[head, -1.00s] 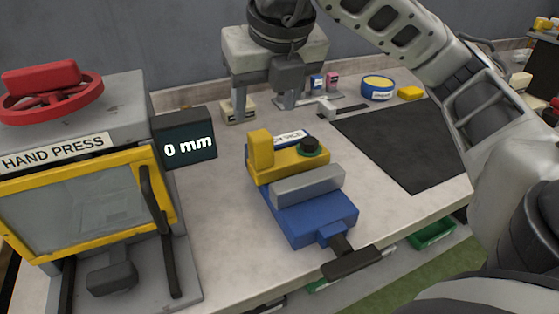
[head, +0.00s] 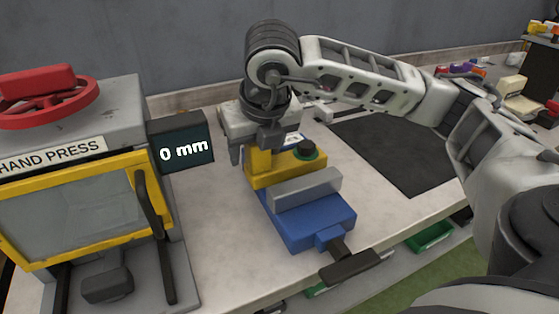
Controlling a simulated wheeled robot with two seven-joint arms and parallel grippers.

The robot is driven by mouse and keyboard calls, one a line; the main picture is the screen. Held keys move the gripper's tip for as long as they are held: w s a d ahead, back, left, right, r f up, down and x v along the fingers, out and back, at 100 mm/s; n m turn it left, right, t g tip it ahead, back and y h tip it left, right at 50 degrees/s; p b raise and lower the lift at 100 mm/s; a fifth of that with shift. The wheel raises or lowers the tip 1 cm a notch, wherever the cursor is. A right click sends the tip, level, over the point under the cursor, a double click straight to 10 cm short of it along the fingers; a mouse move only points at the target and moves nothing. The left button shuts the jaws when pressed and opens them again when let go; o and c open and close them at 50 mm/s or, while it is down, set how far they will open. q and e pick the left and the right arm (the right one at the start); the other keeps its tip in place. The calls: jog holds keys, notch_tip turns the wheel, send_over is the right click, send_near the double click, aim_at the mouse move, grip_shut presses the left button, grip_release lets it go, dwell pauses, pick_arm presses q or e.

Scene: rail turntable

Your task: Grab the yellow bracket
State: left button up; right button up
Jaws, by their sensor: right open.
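The yellow bracket (head: 287,170) is L-shaped, with an upright part at its left and a dark round knob on a green ring (head: 306,149) on its flat part. It sits at the back of a blue vise (head: 315,222), behind the vise's grey jaw (head: 305,189). My right gripper (head: 253,148) is open and points down at the bracket's upright part. One finger shows left of that upright and the other overlaps its top right; I cannot tell if they touch it. The gripper hides the top of the upright. My left gripper is not in view.
A hand press (head: 80,185) with a yellow-framed guard and red wheel stands at the left, a "0 mm" display (head: 183,150) beside it. The vise's dark handle (head: 350,266) reaches over the bench's front edge. A black mat (head: 400,150) lies clear at the right.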

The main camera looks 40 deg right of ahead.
jog(key=shift+c, duration=0.4)
jog(key=shift+r, duration=0.1)
grip_shut()
